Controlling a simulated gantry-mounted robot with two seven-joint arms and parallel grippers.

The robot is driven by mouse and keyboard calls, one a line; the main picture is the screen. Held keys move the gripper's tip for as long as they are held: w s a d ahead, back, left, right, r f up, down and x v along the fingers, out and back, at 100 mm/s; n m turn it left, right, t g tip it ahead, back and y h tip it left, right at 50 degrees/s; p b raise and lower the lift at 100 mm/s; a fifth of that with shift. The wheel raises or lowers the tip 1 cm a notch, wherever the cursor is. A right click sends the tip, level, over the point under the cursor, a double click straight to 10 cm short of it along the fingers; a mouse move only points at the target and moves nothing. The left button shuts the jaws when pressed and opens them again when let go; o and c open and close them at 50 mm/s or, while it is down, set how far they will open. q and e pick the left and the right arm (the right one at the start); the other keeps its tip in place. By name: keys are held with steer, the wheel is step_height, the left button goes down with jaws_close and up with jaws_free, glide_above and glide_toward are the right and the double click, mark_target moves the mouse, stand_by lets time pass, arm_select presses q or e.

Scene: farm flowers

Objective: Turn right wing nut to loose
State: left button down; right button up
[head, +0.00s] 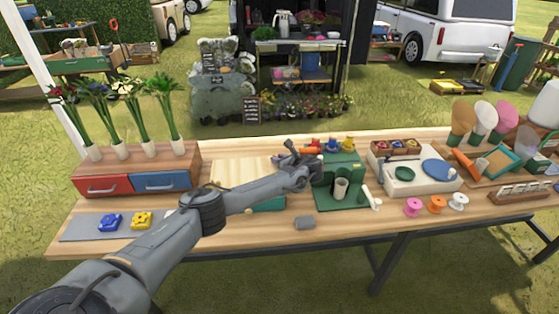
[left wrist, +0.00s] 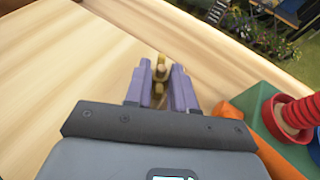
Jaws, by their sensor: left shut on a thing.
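A small brass-coloured piece (left wrist: 160,72), which looks like the wing nut, sits between the fingertips of my left gripper (left wrist: 161,88) in the left wrist view. The fingers are shut on it and hide most of it, so how far it is turned cannot be told. Pale wood lies around and below it. In the head view my left gripper (head: 281,159) is over the middle of the table, at the right end of a pale wooden board (head: 236,172). The wing nut cannot be made out there. My right gripper does not show.
In the left wrist view a red ribbed piece (left wrist: 300,112) and an orange piece (left wrist: 240,122) are near the fingers.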

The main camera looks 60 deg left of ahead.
arm_select(q)
steer(key=c, duration=0.9)
jaws_free()
steer(key=shift+c, duration=0.2)
